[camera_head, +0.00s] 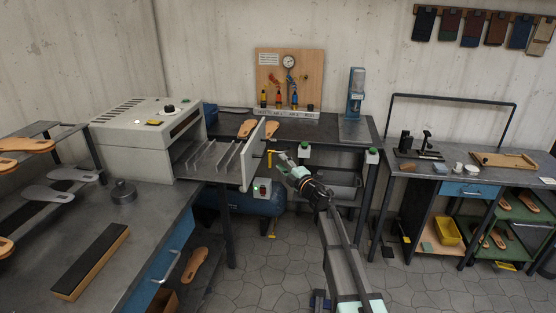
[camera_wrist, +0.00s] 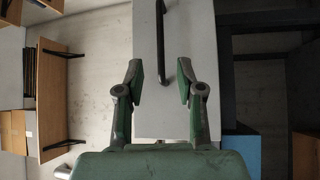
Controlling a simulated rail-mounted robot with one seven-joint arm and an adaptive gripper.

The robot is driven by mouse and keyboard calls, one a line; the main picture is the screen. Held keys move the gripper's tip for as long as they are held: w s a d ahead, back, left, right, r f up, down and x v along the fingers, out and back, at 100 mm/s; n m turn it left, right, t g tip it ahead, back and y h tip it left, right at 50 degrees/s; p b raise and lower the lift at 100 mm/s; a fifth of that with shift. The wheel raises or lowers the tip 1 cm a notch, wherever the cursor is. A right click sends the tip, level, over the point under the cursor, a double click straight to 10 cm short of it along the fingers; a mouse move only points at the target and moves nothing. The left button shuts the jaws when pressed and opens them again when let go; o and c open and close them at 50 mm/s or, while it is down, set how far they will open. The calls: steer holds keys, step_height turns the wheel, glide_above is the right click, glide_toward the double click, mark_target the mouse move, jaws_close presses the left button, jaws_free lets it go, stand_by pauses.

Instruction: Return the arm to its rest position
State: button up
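My gripper (camera_head: 280,157) is at the end of my arm, close to the front panel (camera_head: 253,155) of the pulled-out oven drawer. In the wrist view my gripper (camera_wrist: 160,82) has its two green fingers apart, with nothing held between them. The pale panel (camera_wrist: 147,115) lies beyond the fingers. Its dark bar handle (camera_wrist: 160,35) runs up the picture, its lower end near the gap between the fingertips. I cannot tell how far the handle is from the fingers. My arm reaches up from the bottom of the head view.
The white oven (camera_head: 150,125) stands on the left bench, its rack drawer (camera_head: 205,165) out. The back bench (camera_head: 225,125) holds sandal soles and a gauge board (camera_head: 289,75). A bottle press (camera_head: 356,95) stands right of it. The tiled floor (camera_head: 285,260) beside my arm is mostly clear.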

steer(key=shift+d, duration=0.1)
steer(key=s+d+f+m+h, duration=0.1)
steer(key=d+f+m+h, duration=1)
steer(key=d+m, duration=0.15)
steer(key=s+d+f+m+g+h, duration=0.2)
steer(key=s+d+f+m+g, duration=0.15)
steer(key=s+f, duration=0.6)
steer(key=s+d+f+m+g+h, duration=0.25)
steer(key=s+d+f+g, duration=0.35)
steer(key=f, duration=0.7)
steer(key=s+f+m+g+y, duration=0.1)
steer(key=s+f+g, duration=0.1)
steer(key=s+f, duration=0.6)
steer(key=s+f+m+g, duration=0.2)
steer(key=s+f, duration=0.3)
steer(key=s, duration=0.7)
steer(key=s+f+g+y, duration=0.1)
steer(key=s+f+g, duration=0.1)
steer(key=s, duration=0.9)
steer(key=s+a+f+m+g+y, duration=0.1)
steer(key=s+f+g, duration=0.1)
steer(key=s, duration=1)
steer(key=s+a+f+m+g+y, duration=0.1)
steer(key=s+f+g, duration=0.2)
steer(key=s, duration=0.8)
steer(key=shift+s+a+g, duration=0.2)
steer(key=shift+s+g, duration=0.2)
steer(key=shift+g, duration=0.45)
